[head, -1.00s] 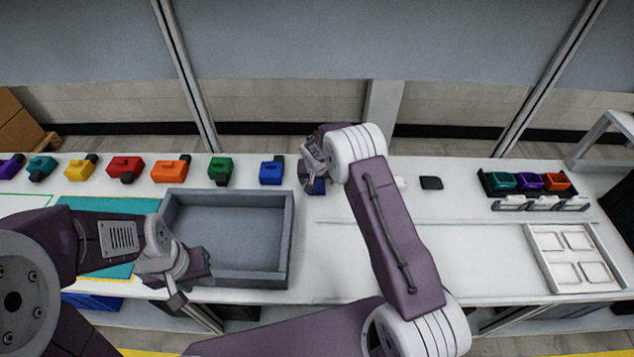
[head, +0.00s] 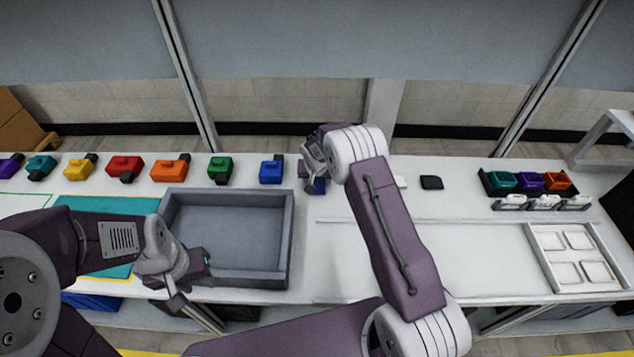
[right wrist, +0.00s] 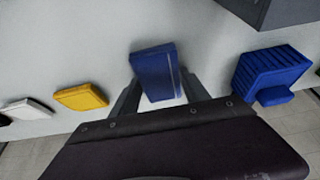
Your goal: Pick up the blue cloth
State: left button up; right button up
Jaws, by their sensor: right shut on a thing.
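The blue cloth (right wrist: 154,74) shows in the right wrist view as a flat, dark blue folded piece. In the head view, a small part of the blue cloth (head: 318,187) shows at the back of the white table, mostly hidden behind my right gripper. My right gripper (right wrist: 158,97) is shut on the cloth, with one finger on each side of it. In the head view, my right gripper (head: 312,182) is low at the tabletop.
A grey open bin (head: 289,240) stands left of centre, empty. A blue block-like part (head: 271,171) sits left of my right gripper, among several coloured ones. Yellow (right wrist: 82,97) and white (right wrist: 28,108) pieces lie on the other side. The table's right middle is clear.

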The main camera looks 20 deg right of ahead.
aim_at(319, 181)
jog(key=shift+r+p, duration=0.45)
jog(key=shift+p, duration=0.05)
jog(key=r, duration=0.2)
jog(key=r+b, duration=0.1)
jog(key=r, duration=0.1)
jog(key=shift+w+d, duration=0.1)
jog(key=shift+d, duration=0.25)
jog(key=d+r+b, duration=0.1)
jog(key=d+r, duration=0.5)
jog(key=d, duration=0.5)
jog(key=shift+w+r, duration=0.25)
jog(key=shift+w, duration=0.1)
